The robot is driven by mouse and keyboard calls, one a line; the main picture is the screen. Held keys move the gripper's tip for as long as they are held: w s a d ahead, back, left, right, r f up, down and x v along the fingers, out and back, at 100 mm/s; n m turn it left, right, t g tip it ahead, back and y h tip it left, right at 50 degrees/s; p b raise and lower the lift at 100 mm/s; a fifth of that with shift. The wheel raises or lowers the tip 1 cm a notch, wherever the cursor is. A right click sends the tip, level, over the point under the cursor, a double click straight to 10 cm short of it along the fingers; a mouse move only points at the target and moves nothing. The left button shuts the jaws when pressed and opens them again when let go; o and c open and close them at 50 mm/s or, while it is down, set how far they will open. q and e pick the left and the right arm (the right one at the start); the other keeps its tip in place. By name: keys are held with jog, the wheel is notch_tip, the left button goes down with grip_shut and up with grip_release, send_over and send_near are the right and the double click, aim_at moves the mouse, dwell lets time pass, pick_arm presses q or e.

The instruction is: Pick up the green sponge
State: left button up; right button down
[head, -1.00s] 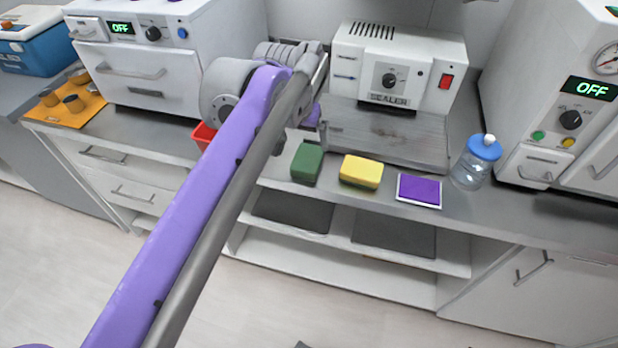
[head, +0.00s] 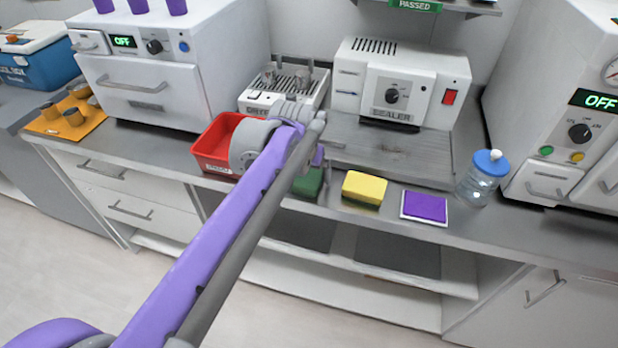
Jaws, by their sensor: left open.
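The green sponge (head: 308,184) lies on the grey counter, left of the yellow sponge (head: 363,189). My left arm comes in from the lower left, and its wrist partly covers the green sponge's upper left side. My left gripper (head: 318,157) is at the sponge's far edge, mostly hidden behind the wrist; only a bit of purple shows. It is open, and I cannot tell whether it touches the sponge. My right gripper is not in view.
A red bin (head: 214,146) stands left of my wrist. A sealer machine (head: 397,84) stands behind the sponges. A purple pad (head: 424,207) and a blue-lidded jar (head: 482,178) are to the right. The counter's front edge (head: 450,232) is close to the sponges.

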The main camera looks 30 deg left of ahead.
aim_at(308, 174)
pick_arm(q)
jog(key=shift+f, duration=0.25)
dwell(0.5)
jog(key=shift+c, duration=0.3)
jog(key=c, duration=1.2)
jog(key=shift+r, duration=0.2)
notch_tip(308, 174, up, 10)
jog(key=shift+r+p, duration=0.1)
jog(key=shift+p, duration=1)
